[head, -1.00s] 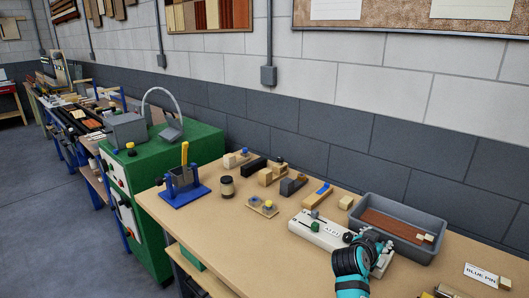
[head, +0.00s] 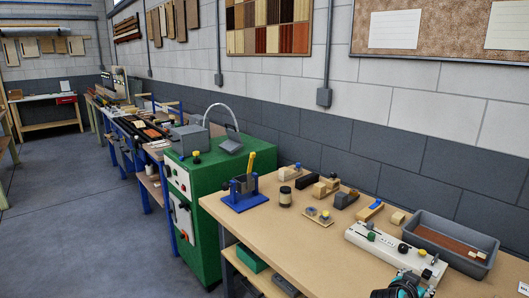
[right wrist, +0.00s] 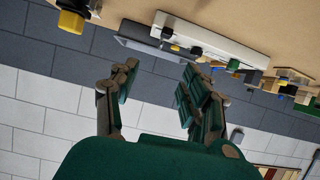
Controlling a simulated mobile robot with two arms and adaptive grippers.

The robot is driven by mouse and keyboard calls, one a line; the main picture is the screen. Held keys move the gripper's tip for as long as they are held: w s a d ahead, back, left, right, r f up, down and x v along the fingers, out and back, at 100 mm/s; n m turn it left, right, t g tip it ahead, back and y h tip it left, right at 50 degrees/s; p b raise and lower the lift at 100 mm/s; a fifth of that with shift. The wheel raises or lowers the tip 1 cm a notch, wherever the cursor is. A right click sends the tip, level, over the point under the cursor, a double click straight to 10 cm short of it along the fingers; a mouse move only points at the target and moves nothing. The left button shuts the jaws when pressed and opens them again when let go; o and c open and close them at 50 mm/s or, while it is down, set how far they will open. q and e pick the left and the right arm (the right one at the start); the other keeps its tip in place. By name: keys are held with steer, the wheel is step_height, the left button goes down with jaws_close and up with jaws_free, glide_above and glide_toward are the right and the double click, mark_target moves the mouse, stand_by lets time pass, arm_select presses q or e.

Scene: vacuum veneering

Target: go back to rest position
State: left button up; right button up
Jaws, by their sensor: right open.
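My right gripper (right wrist: 158,88) shows in the right wrist view with its fingers spread apart. Nothing is held between them, and the background behind them is wall. In the head view only a teal and black part of my right arm shows at the bottom right edge, over the front of the workbench (head: 290,235). My left gripper is in neither view.
Floor (head: 80,220) at left is clear.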

steer(key=shift+n+g+y, duration=0.3)
steer(key=shift+n+y, duration=0.5)
steer(key=s+f, duration=0.5)
steer(key=shift+a+f, duration=0.15)
steer(key=shift+a, duration=0.15)
steer(key=s+a+f+n+g+y, duration=0.25)
steer(key=s+a, duration=0.35)
steer(key=s, duration=0.4)
steer(key=s+a+f+n+g+y, duration=0.1)
steer(key=s+a+f+n+y, duration=0.25)
steer(key=s+a, duration=0.4)
steer(key=s+a+f+n+g+y, duration=0.1)
steer(key=s+a+f+n+y, duration=0.2)
steer(key=s, duration=0.8)
step_height(320, 180, down, 24)
steer(key=s+a+n+g, duration=0.1)
steer(key=s, duration=0.1)
steer(key=s+d+f+g, duration=0.1)
steer(key=s+d+f, duration=0.2)
steer(key=s+f, duration=1.3)
steer(key=shift+s+f+h, duration=0.2)
steer(key=shift+f+h, duration=0.1)
steer(key=shift+f, duration=0.1)
steer(key=shift+g, duration=0.25)
